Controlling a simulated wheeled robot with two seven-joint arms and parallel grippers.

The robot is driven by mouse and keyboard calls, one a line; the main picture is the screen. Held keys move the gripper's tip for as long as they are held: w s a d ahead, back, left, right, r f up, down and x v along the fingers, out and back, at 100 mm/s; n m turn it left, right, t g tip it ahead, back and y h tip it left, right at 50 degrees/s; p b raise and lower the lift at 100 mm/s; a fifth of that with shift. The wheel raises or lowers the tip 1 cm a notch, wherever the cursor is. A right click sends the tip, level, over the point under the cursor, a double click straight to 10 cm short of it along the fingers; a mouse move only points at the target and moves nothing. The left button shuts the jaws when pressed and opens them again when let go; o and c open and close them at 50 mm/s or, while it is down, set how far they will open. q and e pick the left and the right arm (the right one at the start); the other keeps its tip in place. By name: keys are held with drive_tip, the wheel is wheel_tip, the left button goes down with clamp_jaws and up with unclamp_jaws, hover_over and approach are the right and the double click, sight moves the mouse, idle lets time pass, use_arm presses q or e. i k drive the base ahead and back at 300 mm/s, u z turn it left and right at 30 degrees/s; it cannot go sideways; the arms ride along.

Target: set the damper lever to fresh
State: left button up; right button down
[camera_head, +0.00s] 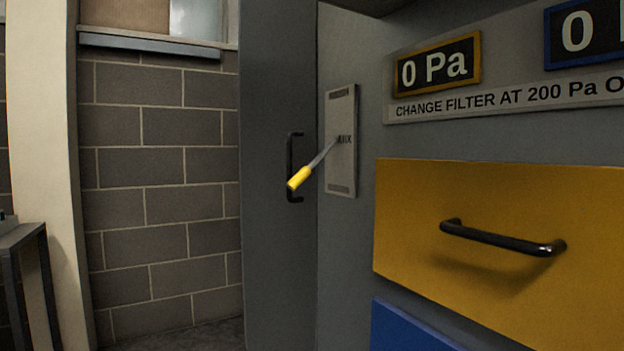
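The damper lever (302,177) has a yellow grip on a thin grey rod. It sticks out from a light grey plate (342,176) on the side of the cabinet and slants down to the left. The plate has a dark word by the rod's base, partly covered, and its full text cannot be read. Neither of my grippers shows in the head view, and nothing is touching the lever.
A grey door (275,90) with a black handle (290,167) stands behind the lever. A yellow drawer (410,220) with a black bar handle (500,239) is at right, above a blue panel (400,330). Two displays read 0. A dark table (25,236) stands at far left.

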sight(303, 174)
drive_tip(key=u, duration=1.2)
drive_tip(key=i, duration=0.55)
drive_tip(key=z, duration=2.45)
